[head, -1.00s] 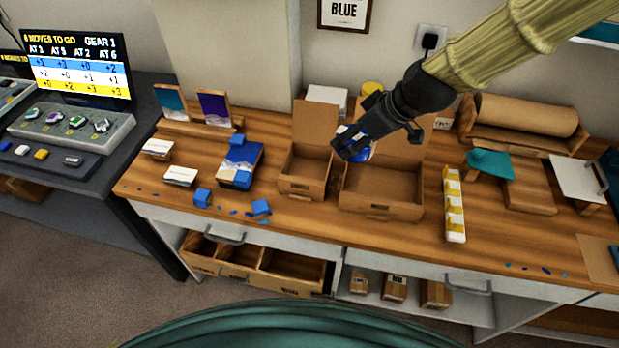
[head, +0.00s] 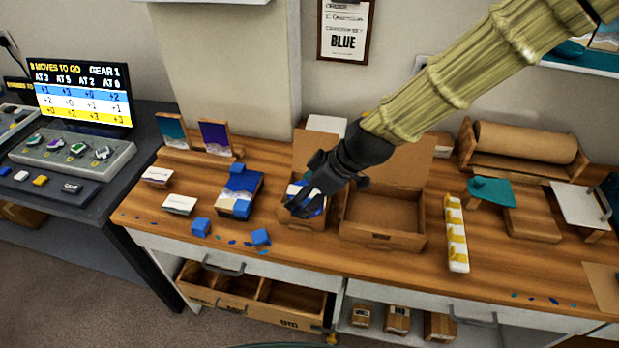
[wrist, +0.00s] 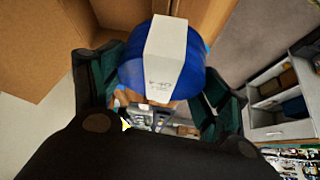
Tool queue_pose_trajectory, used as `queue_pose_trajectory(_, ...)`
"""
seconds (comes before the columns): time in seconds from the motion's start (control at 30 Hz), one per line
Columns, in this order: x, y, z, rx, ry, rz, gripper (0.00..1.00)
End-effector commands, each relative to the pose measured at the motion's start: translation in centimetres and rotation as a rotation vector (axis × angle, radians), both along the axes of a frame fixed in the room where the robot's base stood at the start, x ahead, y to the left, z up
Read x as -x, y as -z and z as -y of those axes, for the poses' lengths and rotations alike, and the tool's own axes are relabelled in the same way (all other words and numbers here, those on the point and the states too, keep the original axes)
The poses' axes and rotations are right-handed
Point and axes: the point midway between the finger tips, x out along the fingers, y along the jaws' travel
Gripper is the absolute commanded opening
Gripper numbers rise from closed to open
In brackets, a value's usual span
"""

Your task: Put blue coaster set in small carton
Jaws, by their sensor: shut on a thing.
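The blue coaster set (head: 305,196), a round blue stack with a white band, is in my gripper (head: 303,205). In the wrist view the blue coaster set (wrist: 204,76) sits between the dark fingers, with the white band facing the camera. The small carton (head: 303,148) stands open on the bench with its lid up at the back. My gripper and the set are over this carton and cover much of its opening. I cannot tell how far above or inside the carton the set is.
A larger open carton (head: 382,240) stands empty just right of the small one. A white and yellow rack (head: 456,235) is to the right. An order sheet (head: 345,25) on the wall reads BLUE.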

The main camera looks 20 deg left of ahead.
Motion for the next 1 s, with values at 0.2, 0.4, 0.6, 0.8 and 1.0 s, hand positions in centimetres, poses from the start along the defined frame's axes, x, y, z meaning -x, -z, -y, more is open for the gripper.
queue_pose_trajectory(0.2, -4.4, 0.2, -1.1, -0.001, 0.001, 0.001, 0.44)
queue_pose_trajectory(0.4, -7.0, 0.6, -1.7, 0.000, 0.001, 0.001, 0.44)
queue_pose_trajectory(0.6, -8.2, 0.7, -2.0, 0.000, 0.000, 0.001, 0.44)
queue_pose_trajectory(0.8, -8.4, 2.6, -2.1, 0.000, 0.001, -0.003, 0.44)
queue_pose_trajectory(1.0, -8.4, 4.1, -2.1, 0.000, 0.000, 0.000, 0.44)
